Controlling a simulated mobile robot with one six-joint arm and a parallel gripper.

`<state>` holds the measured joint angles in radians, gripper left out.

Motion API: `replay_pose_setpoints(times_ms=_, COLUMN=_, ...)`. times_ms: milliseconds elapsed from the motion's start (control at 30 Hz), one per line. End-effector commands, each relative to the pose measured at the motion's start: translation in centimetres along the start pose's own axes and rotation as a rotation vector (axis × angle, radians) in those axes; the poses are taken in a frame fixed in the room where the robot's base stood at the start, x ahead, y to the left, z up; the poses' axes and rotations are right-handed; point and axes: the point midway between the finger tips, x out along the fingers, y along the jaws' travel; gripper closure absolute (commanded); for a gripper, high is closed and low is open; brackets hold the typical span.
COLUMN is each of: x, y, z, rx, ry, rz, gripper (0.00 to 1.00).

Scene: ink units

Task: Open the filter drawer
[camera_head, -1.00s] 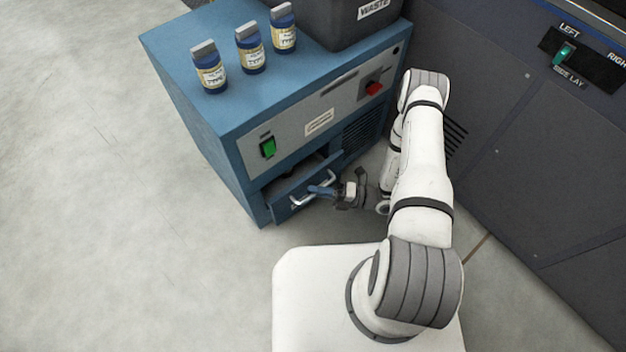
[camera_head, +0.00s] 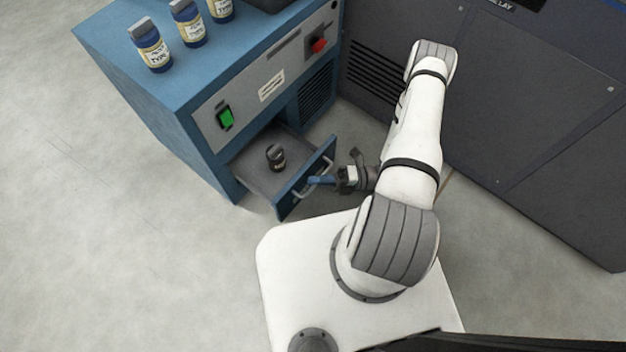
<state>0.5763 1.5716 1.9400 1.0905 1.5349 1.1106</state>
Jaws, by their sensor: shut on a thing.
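The filter drawer (camera_head: 262,187) is low in the front of the blue cabinet (camera_head: 150,95). It stands pulled out, with its grey inside showing. A dark small canister with a pale label (camera_head: 277,158) stands upright in it. The drawer's blue front carries a light metal bar handle (camera_head: 325,169). The arm reaches in from the right. The fingers hide part of the handle.
Several blue bottles with pale labels (camera_head: 152,50) stand on the cabinet top. A green switch (camera_head: 226,118) and a red knob (camera_head: 319,45) are on its front panel. A dark grey machine (camera_head: 520,120) stands at the right. The floor at the left (camera_head: 90,230) is clear.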

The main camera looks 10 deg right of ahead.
Motion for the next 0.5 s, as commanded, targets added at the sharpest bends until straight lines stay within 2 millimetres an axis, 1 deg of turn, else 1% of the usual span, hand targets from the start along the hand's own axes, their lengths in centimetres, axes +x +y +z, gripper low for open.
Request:
replay_pose_setpoints(times_ms=167, x=0.09, y=-0.10, z=-0.01, rx=0.001, ry=0.002, rz=-0.001, gripper=1.00)
replay_pose_setpoints(times_ms=200, x=0.11, y=-0.10, z=-0.01, rx=0.001, ry=0.003, rz=-0.001, gripper=0.87)
replay_pose_setpoints(times_ms=433, x=0.15, y=-0.08, z=0.02, rx=0.000, ry=0.004, rz=-0.001, gripper=0.68)
replay_pose_setpoints(times_ms=500, x=0.16, y=-0.07, z=0.03, rx=0.000, ry=0.004, rz=-0.001, gripper=0.68)
